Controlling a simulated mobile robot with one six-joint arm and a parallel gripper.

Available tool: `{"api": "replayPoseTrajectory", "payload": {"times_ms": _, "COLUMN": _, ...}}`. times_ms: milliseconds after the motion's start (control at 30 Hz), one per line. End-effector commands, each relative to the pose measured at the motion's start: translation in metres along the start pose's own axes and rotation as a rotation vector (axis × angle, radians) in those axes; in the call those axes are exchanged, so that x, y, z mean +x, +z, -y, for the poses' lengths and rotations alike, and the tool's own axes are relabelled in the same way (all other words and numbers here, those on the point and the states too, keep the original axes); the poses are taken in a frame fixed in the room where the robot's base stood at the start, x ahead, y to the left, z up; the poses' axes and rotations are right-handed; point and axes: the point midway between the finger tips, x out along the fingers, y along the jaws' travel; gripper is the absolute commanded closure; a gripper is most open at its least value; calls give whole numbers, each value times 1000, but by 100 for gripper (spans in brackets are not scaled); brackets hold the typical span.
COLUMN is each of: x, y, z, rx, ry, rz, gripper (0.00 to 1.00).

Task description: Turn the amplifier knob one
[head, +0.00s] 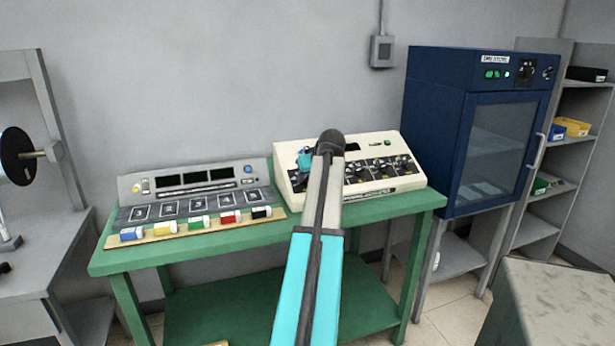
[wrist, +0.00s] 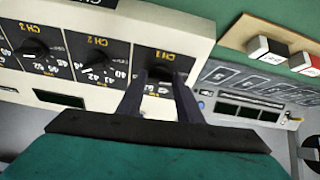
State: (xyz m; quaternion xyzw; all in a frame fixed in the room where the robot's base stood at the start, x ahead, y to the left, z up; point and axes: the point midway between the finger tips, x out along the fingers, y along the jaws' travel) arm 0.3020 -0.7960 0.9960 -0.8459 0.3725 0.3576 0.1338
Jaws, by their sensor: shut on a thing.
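The amplifier is a cream box with a sloped front (head: 408,182) on the green table in the head view, with a row of black dials. In the wrist view, upside down, its panel (wrist: 110,25) shows dials marked CH 1, CH 2 and CH 3. My gripper (wrist: 160,80) is shut on the CH 1 knob (wrist: 160,72), one finger on each side. The knob's pointer is mostly hidden between the fingers. In the head view my arm covers part of the amplifier's left half, and my gripper's teal end (head: 305,157) shows at its left dial.
A grey console (head: 195,178) with several numbered squares stands left of the amplifier. Several colored blocks lie on a wooden strip (head: 175,233) in front of it. The green table (head: 370,205) bears both. A blue cabinet (head: 428,140) stands to the right, shelves beyond it.

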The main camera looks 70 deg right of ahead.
Motion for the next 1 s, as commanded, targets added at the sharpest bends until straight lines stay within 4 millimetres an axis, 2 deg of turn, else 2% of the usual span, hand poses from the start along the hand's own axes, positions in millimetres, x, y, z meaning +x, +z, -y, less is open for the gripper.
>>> {"api": "replayPoseTrajectory", "payload": {"times_ms": 700, "x": -1, "y": -6, "z": 2, "rx": 450, "ry": 126, "rz": -9, "gripper": 90}}
{"api": "replayPoseTrajectory", "payload": {"times_ms": 1000, "x": 0, "y": -5, "z": 2, "rx": 562, "ry": 158, "rz": -10, "gripper": 90}}
